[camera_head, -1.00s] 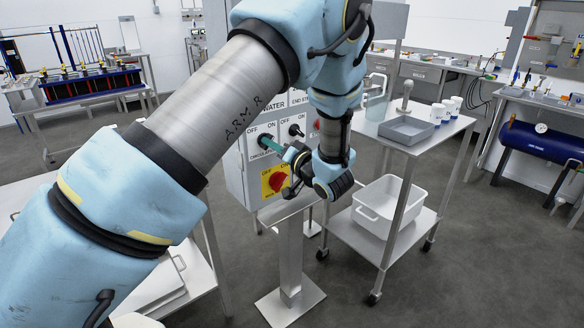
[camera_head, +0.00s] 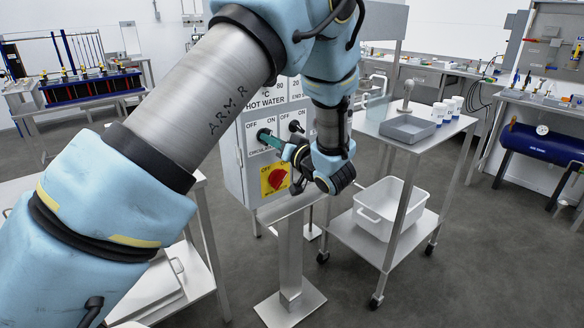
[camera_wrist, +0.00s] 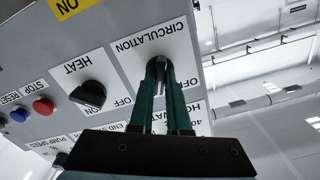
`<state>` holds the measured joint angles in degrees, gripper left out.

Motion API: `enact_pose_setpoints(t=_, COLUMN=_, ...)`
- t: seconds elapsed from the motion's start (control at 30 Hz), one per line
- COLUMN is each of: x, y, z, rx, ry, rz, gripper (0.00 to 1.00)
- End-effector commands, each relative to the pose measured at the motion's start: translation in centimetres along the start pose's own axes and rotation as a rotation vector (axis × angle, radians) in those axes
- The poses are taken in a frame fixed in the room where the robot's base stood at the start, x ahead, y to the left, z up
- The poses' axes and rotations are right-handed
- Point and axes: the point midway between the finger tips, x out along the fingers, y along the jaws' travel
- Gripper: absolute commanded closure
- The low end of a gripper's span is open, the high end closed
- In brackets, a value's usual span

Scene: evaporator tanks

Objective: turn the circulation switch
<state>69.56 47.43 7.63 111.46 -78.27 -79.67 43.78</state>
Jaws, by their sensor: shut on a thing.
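The circulation switch (camera_wrist: 159,66) is a knob on a white plate marked OFF and ON, and in the wrist view the plate appears upside down. My gripper (camera_wrist: 161,72) has its two green fingers around the knob, shut on it. In the head view my gripper (camera_head: 265,137) reaches from the right to the upper left knob of the grey control box (camera_head: 233,165). The fingers and the knob overlap there, and the knob's exact angle is hard to tell.
The black heat knob (camera_wrist: 88,95) is beside the circulation plate. A red switch on a yellow plate (camera_head: 276,178) is below my gripper. A steel cart (camera_head: 430,147) with a grey tray and white bin (camera_head: 375,219) stands right of the box. Open floor lies in front.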

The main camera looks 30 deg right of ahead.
Motion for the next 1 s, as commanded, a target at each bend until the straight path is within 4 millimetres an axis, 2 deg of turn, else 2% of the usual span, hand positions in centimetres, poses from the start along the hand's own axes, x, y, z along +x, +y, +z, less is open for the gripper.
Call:
enact_pose_setpoints(t=0.17, x=-0.05, y=0.05, z=0.09, rx=0.0, ry=-0.001, rz=0.002, gripper=1.0)
enact_pose_setpoints(t=0.5, x=-0.04, y=0.13, z=0.25, rx=-0.166, ry=-0.001, rz=0.001, gripper=1.0)
enact_pose_setpoints(t=0.87, x=-0.05, y=0.08, z=0.15, rx=-0.186, ry=-0.002, rz=0.002, gripper=1.0)
enact_pose_setpoints(t=1.0, x=-0.06, y=0.21, z=0.43, rx=-0.257, ry=-0.001, rz=0.002, gripper=1.0)
